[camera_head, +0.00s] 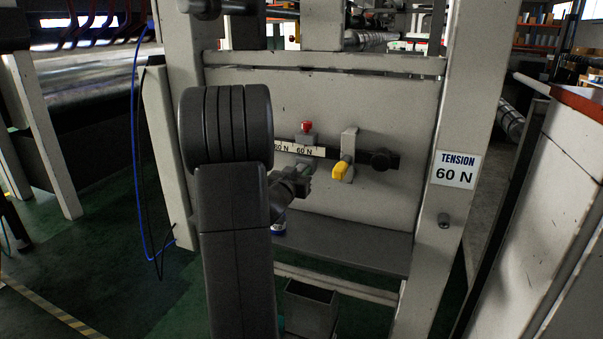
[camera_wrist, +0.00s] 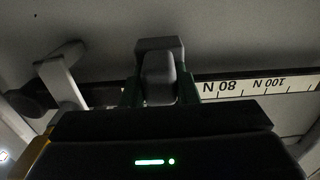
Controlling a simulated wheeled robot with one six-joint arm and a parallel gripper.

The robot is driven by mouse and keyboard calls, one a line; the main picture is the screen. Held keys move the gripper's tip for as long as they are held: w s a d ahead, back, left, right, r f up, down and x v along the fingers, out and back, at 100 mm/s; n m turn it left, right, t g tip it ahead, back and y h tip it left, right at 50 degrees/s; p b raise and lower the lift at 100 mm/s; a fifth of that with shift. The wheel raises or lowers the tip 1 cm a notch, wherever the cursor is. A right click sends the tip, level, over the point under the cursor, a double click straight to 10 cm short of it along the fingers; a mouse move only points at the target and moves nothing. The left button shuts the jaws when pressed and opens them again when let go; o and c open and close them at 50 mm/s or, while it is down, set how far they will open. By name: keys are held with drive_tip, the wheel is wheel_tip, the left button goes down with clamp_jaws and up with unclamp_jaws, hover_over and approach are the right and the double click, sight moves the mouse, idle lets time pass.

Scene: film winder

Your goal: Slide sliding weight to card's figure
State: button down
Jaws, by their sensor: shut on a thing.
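The sliding weight (camera_head: 306,138) is a grey block with a red knob on top, on a dark beam with a white scale. The card (camera_head: 457,169) on the right post reads "TENSION 60 N". My gripper (camera_head: 304,168) reaches up from below, its green fingers shut on the weight's lower grey part (camera_wrist: 159,78). In the wrist view, upside down, "80 N" (camera_wrist: 220,88) and "100 N" show right of the weight; the scale directly behind it is hidden.
A grey bracket (camera_head: 349,143) with a yellow handle (camera_head: 341,171) stands right of the weight, and the beam ends in a dark round knob (camera_head: 382,160). My arm hides the scale's left part. A grey shelf (camera_head: 350,243) lies below.

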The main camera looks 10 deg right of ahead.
drive_tip(key=shift+w+a, duration=0.2)
drive_tip(key=shift+a, duration=0.1)
drive_tip(key=c, duration=1.1)
unclamp_jaws()
drive_tip(key=shift+s, duration=0.1)
drive_tip(key=b+v, duration=0.2)
drive_tip(key=v, duration=1.1)
drive_tip(key=shift+s+a, duration=0.25)
drive_tip(key=shift+s, duration=0.05)
drive_tip(key=p+x, duration=0.2)
drive_tip(key=x, duration=1.2)
drive_tip(key=shift+d, duration=0.1)
drive_tip(key=shift+s+d, duration=0.3)
drive_tip(key=shift+s, duration=0.05)
